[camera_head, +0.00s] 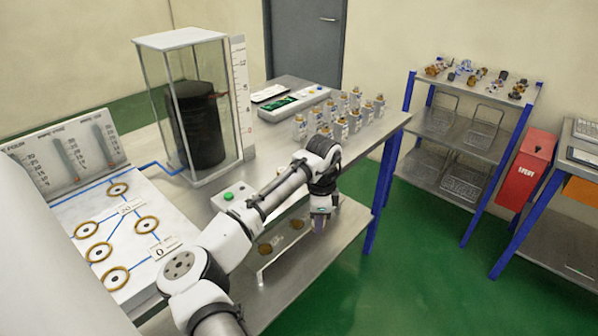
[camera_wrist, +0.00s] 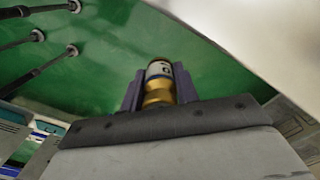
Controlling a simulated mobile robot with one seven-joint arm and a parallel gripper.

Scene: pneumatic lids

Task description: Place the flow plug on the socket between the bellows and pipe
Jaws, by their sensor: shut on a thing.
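My gripper (camera_wrist: 158,92) is shut on a small cylindrical plug (camera_wrist: 158,70) with brass bands and a pale, dark-marked label, held between two dark fingers. Its label is too small to read, so I cannot tell if it is the flow plug. In the head view my gripper (camera_head: 320,222) hangs low by the table's front edge, its contents mostly hidden. The black bellows (camera_head: 200,130) stands in a clear case at the back left. A blue pipe (camera_head: 150,166) runs from the case to a white board (camera_head: 75,222) with several brass-ringed sockets (camera_head: 147,224), well left of my gripper.
Several small plugs (camera_head: 355,100) stand at the table's back right. A green-button box (camera_head: 232,195) stands left of my arm.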

